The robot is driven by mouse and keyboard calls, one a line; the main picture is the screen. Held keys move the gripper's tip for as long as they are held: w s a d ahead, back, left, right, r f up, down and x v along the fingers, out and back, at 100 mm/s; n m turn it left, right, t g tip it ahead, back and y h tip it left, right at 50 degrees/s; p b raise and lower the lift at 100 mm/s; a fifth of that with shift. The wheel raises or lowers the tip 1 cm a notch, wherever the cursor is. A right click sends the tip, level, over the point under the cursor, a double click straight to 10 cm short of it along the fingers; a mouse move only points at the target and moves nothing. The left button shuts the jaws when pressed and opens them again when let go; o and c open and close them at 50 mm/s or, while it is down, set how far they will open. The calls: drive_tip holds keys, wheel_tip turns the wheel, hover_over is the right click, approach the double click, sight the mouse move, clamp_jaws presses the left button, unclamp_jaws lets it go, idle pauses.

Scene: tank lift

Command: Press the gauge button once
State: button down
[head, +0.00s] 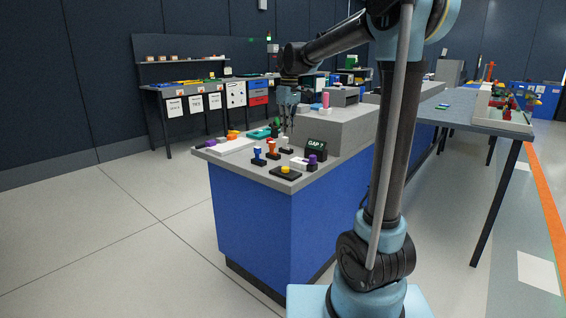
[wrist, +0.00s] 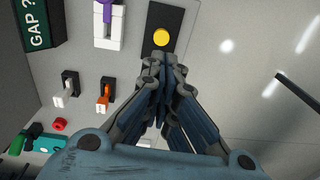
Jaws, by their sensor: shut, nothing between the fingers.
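A round yellow button (head: 285,169) sits on a black plate at the near corner of the grey counter top. The yellow button also shows in the wrist view (wrist: 161,37), at top centre, just beyond my fingertips. A dark display reading "GAP ?" (head: 316,143) stands behind it; it shows at top left in the wrist view (wrist: 38,24). My gripper (wrist: 164,84) is shut and empty, with its fingers together. In the head view my gripper (head: 287,122) hangs over the counter, behind the button and apart from it.
An orange-handled lever (wrist: 105,95) and a white-handled one (wrist: 67,88) stand on the counter. A white holder with a purple top (wrist: 109,22) stands beside the button's plate. A blue-handled lever (head: 258,155) and a grey raised block (head: 345,126) are also there.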

drive_tip(key=shift+w+a, duration=0.45)
drive_tip(key=shift+a, duration=0.05)
approach(285, 170)
drive_tip(key=w+f, duration=0.1)
drive_tip(key=f, duration=0.3)
drive_tip(key=w+a+f, duration=0.1)
drive_tip(key=f, duration=0.1)
drive_tip(key=shift+w+f, duration=0.2)
drive_tip(key=shift+w, duration=0.1)
drive_tip(key=shift+f, duration=0.15)
